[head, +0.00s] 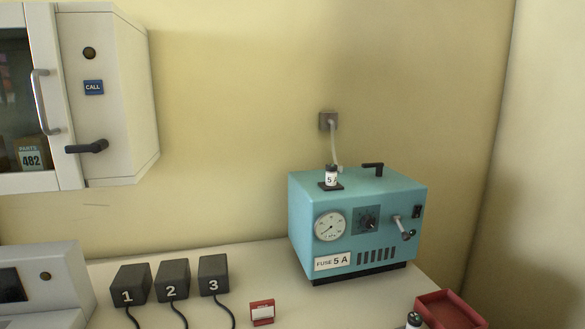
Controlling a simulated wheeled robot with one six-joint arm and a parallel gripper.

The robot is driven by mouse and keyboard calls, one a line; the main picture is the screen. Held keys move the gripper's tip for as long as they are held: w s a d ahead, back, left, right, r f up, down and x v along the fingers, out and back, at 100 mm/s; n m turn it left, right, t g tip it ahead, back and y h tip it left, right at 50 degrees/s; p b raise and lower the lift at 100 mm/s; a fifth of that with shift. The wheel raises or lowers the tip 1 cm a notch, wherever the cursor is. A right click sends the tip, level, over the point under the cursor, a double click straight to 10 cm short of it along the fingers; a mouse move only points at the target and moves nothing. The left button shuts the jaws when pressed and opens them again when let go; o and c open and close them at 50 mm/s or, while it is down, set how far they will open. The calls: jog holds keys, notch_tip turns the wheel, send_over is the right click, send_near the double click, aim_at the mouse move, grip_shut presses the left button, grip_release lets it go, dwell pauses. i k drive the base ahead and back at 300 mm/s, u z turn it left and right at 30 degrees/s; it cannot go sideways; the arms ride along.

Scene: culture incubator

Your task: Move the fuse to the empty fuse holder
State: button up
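A small white cylinder with a black cap, marked "5" (331,177), stands upright on a dark square base (330,187) on top of the teal incubator (345,265). It looks like a fuse. The incubator's front label (333,262) reads "FUSE 5 A". A second, similar cylinder with a dark top and a bit of green (414,320) is cut off by the bottom edge, beside a red tray (452,312). I cannot make out an empty fuse holder. My gripper is not in view.
Three black blocks numbered 1 (130,285), 2 (172,282) and 3 (213,276) with cables stand on the pale bench (255,262).

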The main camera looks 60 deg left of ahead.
aim_at(331, 177)
jog(key=u, duration=1)
jog(key=i, duration=0.95)
jog(key=u, duration=1.05)
